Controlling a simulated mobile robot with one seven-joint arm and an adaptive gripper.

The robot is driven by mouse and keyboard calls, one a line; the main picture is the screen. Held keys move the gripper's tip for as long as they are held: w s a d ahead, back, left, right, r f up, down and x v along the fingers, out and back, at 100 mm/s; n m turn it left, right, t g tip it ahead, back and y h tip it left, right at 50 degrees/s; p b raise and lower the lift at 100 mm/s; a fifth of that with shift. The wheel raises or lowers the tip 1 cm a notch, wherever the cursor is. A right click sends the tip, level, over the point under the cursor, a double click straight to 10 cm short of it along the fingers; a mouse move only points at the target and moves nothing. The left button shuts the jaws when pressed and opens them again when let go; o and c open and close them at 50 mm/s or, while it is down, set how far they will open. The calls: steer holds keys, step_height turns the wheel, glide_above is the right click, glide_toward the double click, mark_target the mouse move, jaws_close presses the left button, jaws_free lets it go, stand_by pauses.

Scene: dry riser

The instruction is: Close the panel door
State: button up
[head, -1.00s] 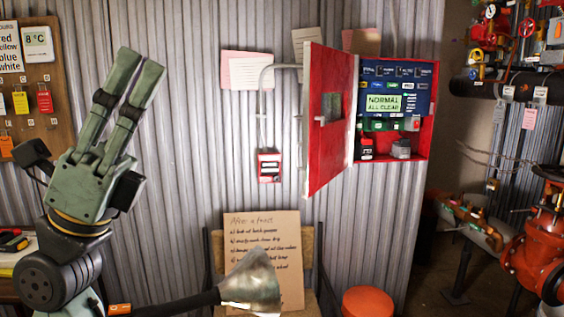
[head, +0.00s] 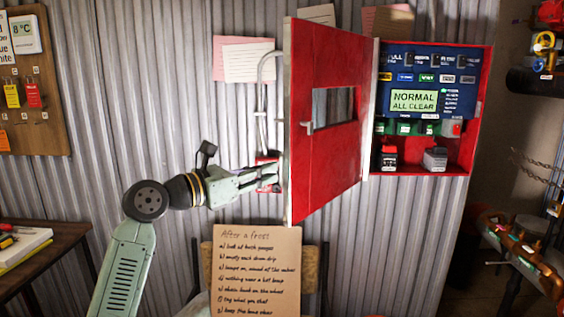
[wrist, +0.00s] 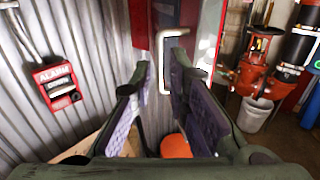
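The red panel door (head: 325,165) stands open, swung out to the left of the red panel box (head: 440,165). A window and a small latch show on the face toward the head camera. My gripper (head: 275,178) is just left of the door's free edge, fingers pointing right; its tips overlap the red alarm box in the head view. In the wrist view the fingers (wrist: 160,80) are apart. A pale bar handle (wrist: 163,65) on the door (wrist: 145,22) shows between and beyond the fingertips. I see no grip on it; contact cannot be told.
A red alarm call point (wrist: 58,85) is on the corrugated wall. A cardboard note (head: 255,270) stands on a chair below the door. A desk (head: 50,250) is at left. Red valves and pipes (wrist: 262,62) are at right. An orange round seat (wrist: 176,146) is below.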

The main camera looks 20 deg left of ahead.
mark_target(281, 181)
steer(key=shift+p+x, duration=0.6)
steer(key=shift+x, duration=2.05)
steer(key=shift+c, duration=0.5)
jaws_close()
